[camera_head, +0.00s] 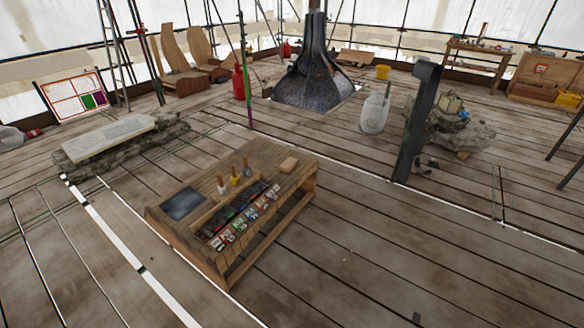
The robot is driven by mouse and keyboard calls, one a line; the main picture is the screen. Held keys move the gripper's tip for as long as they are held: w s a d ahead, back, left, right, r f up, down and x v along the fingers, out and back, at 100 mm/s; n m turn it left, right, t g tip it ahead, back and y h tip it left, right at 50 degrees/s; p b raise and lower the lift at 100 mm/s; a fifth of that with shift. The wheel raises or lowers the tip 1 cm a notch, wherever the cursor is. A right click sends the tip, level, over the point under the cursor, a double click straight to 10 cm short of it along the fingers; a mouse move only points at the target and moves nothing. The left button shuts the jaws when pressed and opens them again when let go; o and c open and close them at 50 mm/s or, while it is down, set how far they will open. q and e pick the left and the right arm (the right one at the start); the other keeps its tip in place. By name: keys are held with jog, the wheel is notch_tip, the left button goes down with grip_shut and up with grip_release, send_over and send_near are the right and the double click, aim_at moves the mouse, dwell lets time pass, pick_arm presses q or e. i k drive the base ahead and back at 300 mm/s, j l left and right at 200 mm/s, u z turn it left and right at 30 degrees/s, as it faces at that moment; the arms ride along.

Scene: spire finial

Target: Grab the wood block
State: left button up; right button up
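A small tan wood block (289,165) lies on the top of a low wooden table (262,151), near its far right corner. The block is apart from the other items on the table, and nothing covers it. Neither my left gripper nor my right gripper shows in the head view, so their states are hidden.
The table also bears a dark square plate (184,204), several small upright tools (234,178) and a row of colored packets (243,218). A dark post (413,125) stands to the right. A stone slab (108,137) lies left. Plank floor around the table is mostly clear.

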aim_at(290, 163)
jog(key=i+l+u, duration=0.3)
jog(key=i+l, duration=0.7)
jog(key=i, duration=0.2)
jog(key=i+l+u, duration=0.25)
jog(key=i+l, duration=0.8)
jog(key=l, duration=0.25)
